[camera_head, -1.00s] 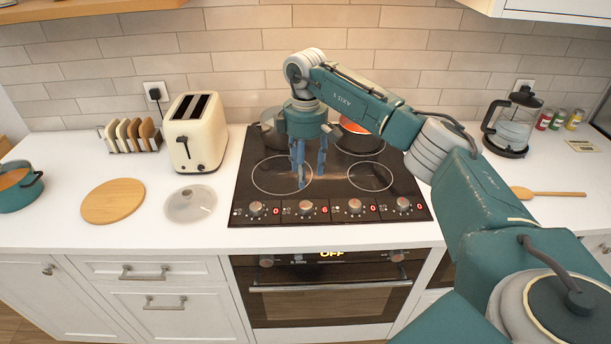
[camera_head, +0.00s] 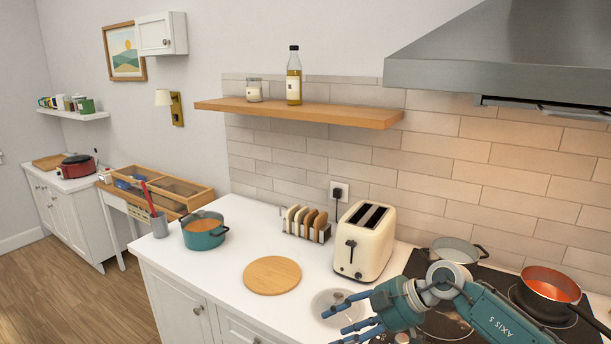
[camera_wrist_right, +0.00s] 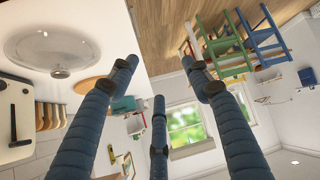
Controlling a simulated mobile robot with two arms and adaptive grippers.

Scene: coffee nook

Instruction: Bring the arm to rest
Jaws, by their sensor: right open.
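My right arm comes in from the lower right of the head view. Its teal gripper (camera_head: 343,324) is in front of the hob, and its blue fingers point left beside and over the clear lid (camera_head: 327,302). In the right wrist view three blue fingers of the gripper (camera_wrist_right: 160,82) are spread apart with nothing between them. The lid (camera_wrist_right: 45,50) shows at the upper left there, apart from the fingers. My left gripper is in neither view.
The cream toaster (camera_head: 365,240) stands close behind my gripper, beside the toast rack (camera_head: 307,223). A round wooden board (camera_head: 272,276) and a teal pot (camera_head: 204,232) are to the left. A grey pot (camera_head: 455,252) and an orange-filled pan (camera_head: 548,284) stand on the hob.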

